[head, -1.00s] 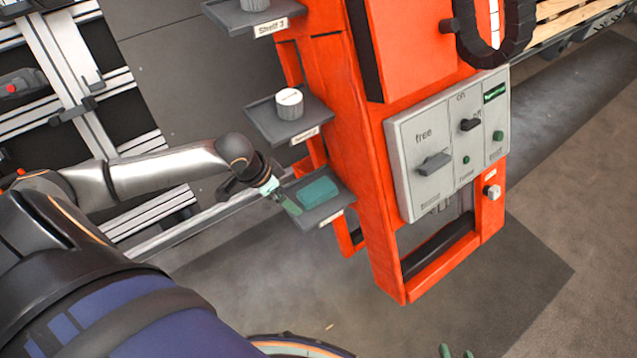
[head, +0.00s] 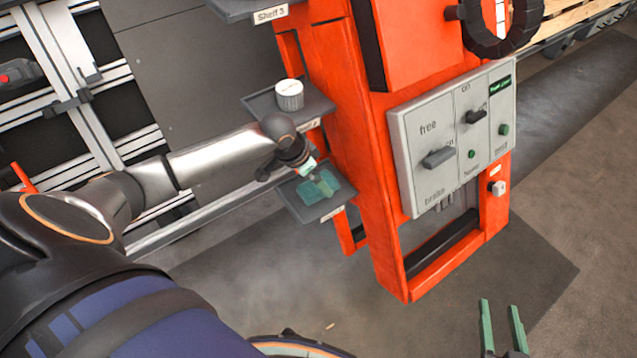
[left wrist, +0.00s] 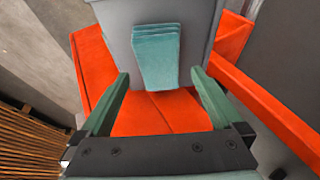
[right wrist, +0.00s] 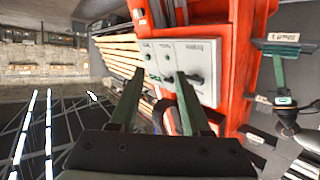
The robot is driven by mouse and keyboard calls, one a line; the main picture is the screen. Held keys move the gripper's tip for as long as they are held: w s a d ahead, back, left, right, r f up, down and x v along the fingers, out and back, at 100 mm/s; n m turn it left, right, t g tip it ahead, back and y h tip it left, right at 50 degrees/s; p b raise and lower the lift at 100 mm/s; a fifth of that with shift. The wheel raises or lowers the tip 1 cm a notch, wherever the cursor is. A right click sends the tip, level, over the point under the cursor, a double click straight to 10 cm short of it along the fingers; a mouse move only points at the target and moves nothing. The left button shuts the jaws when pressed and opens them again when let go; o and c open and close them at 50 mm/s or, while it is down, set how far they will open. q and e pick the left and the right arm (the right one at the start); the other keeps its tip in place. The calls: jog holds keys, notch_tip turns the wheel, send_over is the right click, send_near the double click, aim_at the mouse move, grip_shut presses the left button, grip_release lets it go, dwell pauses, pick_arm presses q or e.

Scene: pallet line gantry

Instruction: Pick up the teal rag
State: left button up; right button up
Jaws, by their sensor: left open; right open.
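The teal rag (head: 311,193) lies folded on the lowest grey shelf tray (head: 345,196) of the orange gantry post. In the left wrist view the rag (left wrist: 157,55) lies ahead, centred between the open fingers, its near end about level with the fingertips. My left gripper (left wrist: 160,74) is open and empty, with a gap on each side of the rag. In the head view my left gripper (head: 317,179) is over the rag and partly hides it. My right gripper (head: 499,304) is open and empty at the lower right, away from the post.
The middle shelf above holds a white round object (head: 289,94), close to my left wrist. An upper shelf (head: 270,14) is at the top. A grey control panel (head: 452,135) with switches is on the orange post (head: 375,200). The floor at the lower right is clear.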

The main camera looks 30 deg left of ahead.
pick_arm(q)
jog(key=shift+b+x, duration=0.3)
jog(key=shift+x, duration=0.9)
pick_arm(e)
jog(key=shift+w+r+n+t+y, duration=0.1)
jog(key=shift+w+r+t, duration=0.25)
jog(key=shift+r, duration=0.55)
jog(key=shift+w+r+n+t+y, duration=0.15)
jog(key=shift+r+t, duration=0.3)
jog(key=shift+r, duration=0.4)
jog(key=shift+w+r+n+t+y, duration=0.1)
jog(key=shift+w+r+t, duration=0.25)
jog(key=shift+r, duration=0.55)
pick_arm(q)
jog(key=shift+f+p, duration=0.25)
jog(key=shift+p, duration=0.1)
pick_arm(e)
jog(key=shift+s+r, duration=0.1)
jog(key=shift+r, duration=0.2)
pick_arm(q)
jog(key=c, duration=1.4)
